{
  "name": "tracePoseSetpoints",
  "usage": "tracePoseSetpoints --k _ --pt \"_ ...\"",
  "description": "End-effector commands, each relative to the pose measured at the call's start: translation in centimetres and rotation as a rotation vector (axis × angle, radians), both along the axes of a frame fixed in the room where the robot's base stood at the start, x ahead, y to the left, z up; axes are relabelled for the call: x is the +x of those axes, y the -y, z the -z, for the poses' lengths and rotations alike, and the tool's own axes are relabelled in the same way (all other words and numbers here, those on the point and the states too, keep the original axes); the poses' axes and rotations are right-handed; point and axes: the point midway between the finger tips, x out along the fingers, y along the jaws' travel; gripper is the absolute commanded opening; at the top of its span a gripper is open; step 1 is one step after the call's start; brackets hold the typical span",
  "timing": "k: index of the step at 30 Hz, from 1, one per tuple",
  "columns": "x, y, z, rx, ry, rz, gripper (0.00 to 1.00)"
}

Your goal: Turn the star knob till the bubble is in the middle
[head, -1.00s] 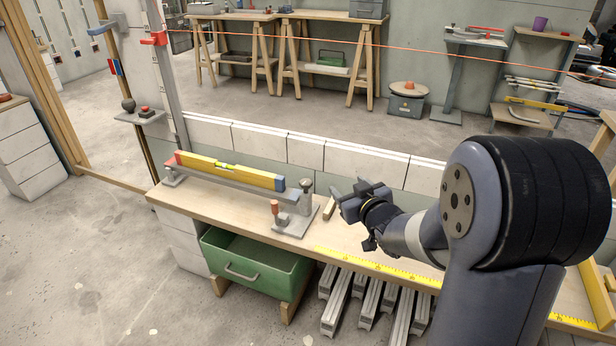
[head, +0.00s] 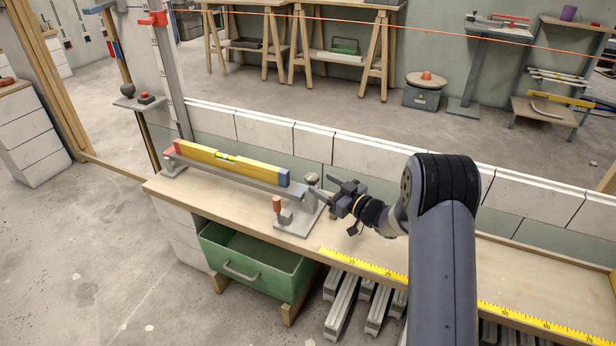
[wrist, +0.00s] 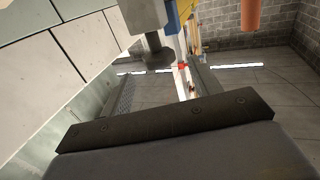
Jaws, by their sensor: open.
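A yellow spirit level (head: 205,159) with a red end and a blue end lies on a grey bar on the bench. Its small green vial (head: 225,157) is near the middle; the bubble is too small to place. A grey knob (head: 312,179) stands on a post at the bar's right end; its star shape cannot be made out. It looks to be the dark round part in the wrist view (wrist: 160,56). My gripper (head: 322,190) is open, just right of the knob, with nothing held. Whether a finger touches the knob cannot be told.
An orange-handled clamp (head: 277,205) stands on the base plate in front of the post. A low block wall (head: 265,135) runs behind the bench.

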Motion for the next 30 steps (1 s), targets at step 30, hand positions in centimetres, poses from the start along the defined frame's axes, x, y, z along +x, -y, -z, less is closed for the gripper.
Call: tracePoseSetpoints --k 30 --pt "4.6 -5.8 0.0 0.0 -0.001 0.002 0.42"
